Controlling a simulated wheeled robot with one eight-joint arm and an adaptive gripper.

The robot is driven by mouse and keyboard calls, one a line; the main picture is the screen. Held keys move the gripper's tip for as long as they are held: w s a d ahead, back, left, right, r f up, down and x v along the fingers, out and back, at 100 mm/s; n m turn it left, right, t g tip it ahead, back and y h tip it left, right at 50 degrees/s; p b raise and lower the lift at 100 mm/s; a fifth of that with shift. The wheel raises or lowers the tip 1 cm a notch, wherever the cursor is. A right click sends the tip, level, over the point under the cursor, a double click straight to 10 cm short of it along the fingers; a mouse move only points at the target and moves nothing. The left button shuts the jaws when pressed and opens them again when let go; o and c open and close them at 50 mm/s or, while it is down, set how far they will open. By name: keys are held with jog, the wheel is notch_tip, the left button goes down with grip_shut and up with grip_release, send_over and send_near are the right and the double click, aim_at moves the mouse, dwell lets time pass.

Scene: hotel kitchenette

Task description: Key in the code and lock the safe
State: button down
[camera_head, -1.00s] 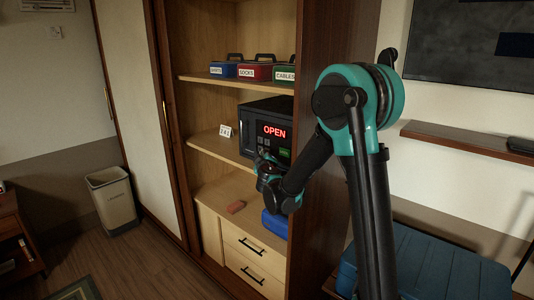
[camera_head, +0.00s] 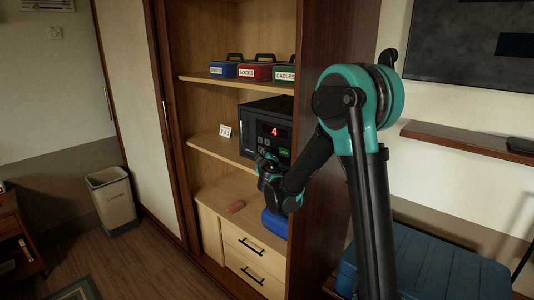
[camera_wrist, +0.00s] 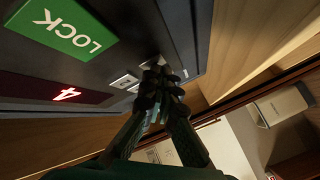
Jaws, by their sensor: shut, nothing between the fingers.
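The dark safe (camera_head: 258,108) stands on the middle shelf of the open cupboard, its door closed flush as far as I see. Its red display (camera_head: 275,131) reads 4; the same display is rotated in the wrist view (camera_wrist: 66,94). A green LOCK key (camera_wrist: 64,31) is beside the display, and small grey keys (camera_wrist: 124,82) lie near my fingertips. My gripper (camera_wrist: 160,74) is shut and empty, its tips at the keypad, covering some keys. Whether they touch a key I cannot tell. A small white card (camera_head: 225,131) with digits too small to read surely stands left of the safe.
Boxes labelled SOCKS (camera_head: 255,72) and CABLES (camera_head: 284,74), and a blue one (camera_head: 223,69), sit on the shelf above. The cupboard's right side panel (camera_head: 315,215) stands close to my arm.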

jog(key=shift+s+a, duration=0.1)
dwell(0.3)
jog(key=shift+s+a, duration=0.35)
jog(key=shift+s, duration=0.15)
jog(key=s+a, duration=0.1)
jog(key=s, duration=0.1)
jog(key=s+a, duration=0.2)
dwell(0.5)
jog(key=shift+a, duration=0.1)
dwell(1.7)
